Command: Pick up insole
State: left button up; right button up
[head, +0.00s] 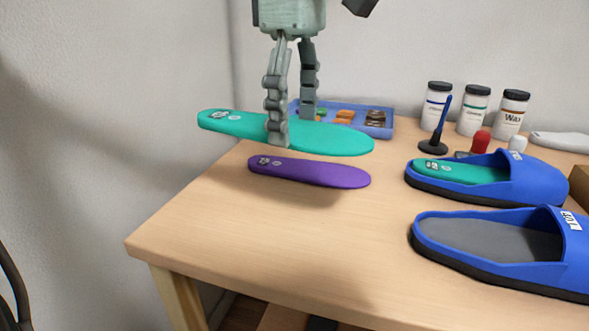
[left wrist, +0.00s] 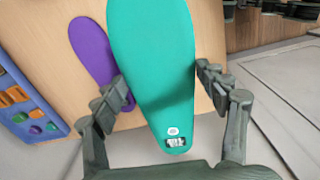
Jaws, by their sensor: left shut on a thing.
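My left gripper (head: 292,125) is shut across the middle of a teal insole (head: 340,139) and holds it above the table. In the left wrist view the same teal insole (left wrist: 155,60) lies between the two fingers of my left gripper (left wrist: 165,95), its narrow labelled end towards me. A purple insole (head: 310,172) lies flat on the table below the held one. It also shows in the left wrist view (left wrist: 91,47), partly hidden by a finger.
Two blue slippers stand at the right: the rear one (head: 490,172) has a teal insole inside, the front one (head: 500,240) shows a grey bed. A blue tray (head: 385,131) with small coloured pieces and several bottles (head: 473,110) stand at the back. The table's (head: 230,230) front left is clear.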

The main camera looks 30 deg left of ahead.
aim_at(295, 129)
pick_arm(q)
notch_tip(295, 129, up, 15)
jog(key=p, duration=0.1)
pick_arm(e)
jog(key=shift+s+f, duration=0.2)
jog(key=shift+f, duration=1.65)
